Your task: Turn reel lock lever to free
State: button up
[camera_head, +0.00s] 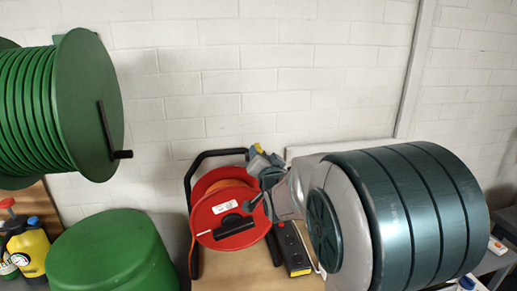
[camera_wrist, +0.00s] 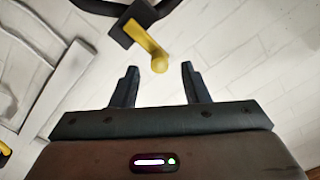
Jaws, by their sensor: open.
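The red cable reel (camera_head: 230,212) stands in its black tube frame on a bench against the wall. The yellow lock lever (camera_wrist: 146,36) with a round knob sits on a black block on the frame tube in the wrist view. In the head view the lever is small and partly hidden by my gripper (camera_head: 264,162) at the frame's upper right corner. My gripper (camera_wrist: 159,70) is open, its two dark fingers pointing at the lever. The knob appears between the fingertips, slightly nearer the left one; whether they touch it, I cannot tell.
A green hose reel (camera_head: 90,105) with a black crank hangs at upper left. A green rounded container (camera_head: 112,255) and a yellow bottle (camera_head: 27,252) stand below it. A black power strip (camera_head: 292,248) lies right of the reel. My arm fills the right side.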

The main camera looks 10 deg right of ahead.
aim_at(260, 151)
jog(key=shift+w+p, duration=0.5)
jog(key=shift+w, duration=1.6)
